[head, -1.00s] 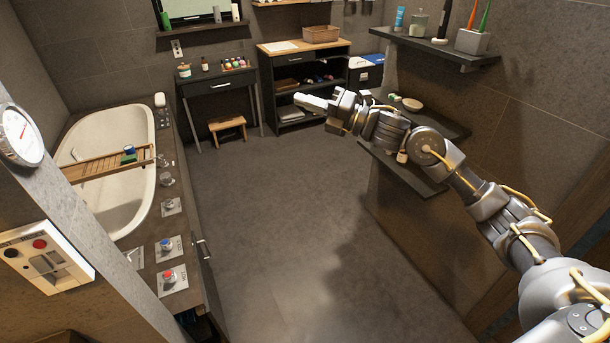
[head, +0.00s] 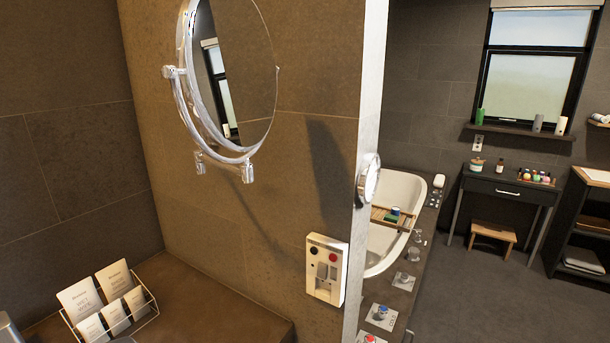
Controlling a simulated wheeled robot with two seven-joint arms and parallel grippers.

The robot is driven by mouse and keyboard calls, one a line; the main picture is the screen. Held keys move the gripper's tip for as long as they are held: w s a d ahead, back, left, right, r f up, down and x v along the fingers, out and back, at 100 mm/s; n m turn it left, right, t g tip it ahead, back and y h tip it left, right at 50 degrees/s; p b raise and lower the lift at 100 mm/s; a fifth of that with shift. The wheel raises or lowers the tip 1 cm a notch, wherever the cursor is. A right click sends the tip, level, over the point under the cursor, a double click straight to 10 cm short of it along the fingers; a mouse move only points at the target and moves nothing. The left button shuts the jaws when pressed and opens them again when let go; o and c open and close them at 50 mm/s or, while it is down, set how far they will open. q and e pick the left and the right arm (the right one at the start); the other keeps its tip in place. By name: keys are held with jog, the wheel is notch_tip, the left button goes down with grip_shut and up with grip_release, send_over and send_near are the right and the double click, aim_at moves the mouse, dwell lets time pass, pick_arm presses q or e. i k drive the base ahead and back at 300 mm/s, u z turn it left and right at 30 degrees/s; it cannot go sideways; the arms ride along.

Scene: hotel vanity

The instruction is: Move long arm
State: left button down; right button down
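A round chrome-framed mirror (head: 238,75) hangs on the brown tiled wall at upper middle left, tilted, with chrome joints on its frame. A round dial (head: 368,182) sits at the wall's end, seen almost edge-on, so its face and pointer are hidden. I cannot tell which part is the long arm. Neither of my grippers shows in the head view now.
A white panel (head: 326,270) with black and red buttons is on the wall. A wire rack of cards (head: 104,301) stands on the brown counter (head: 225,306). Beyond the wall are a bathtub (head: 398,225), dark table (head: 505,190), stool (head: 493,238) and open floor.

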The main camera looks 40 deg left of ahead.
aim_at(200, 169)
jog(key=z, duration=1.25)
jog(key=i, duration=0.45)
jog(key=u, duration=3.45)
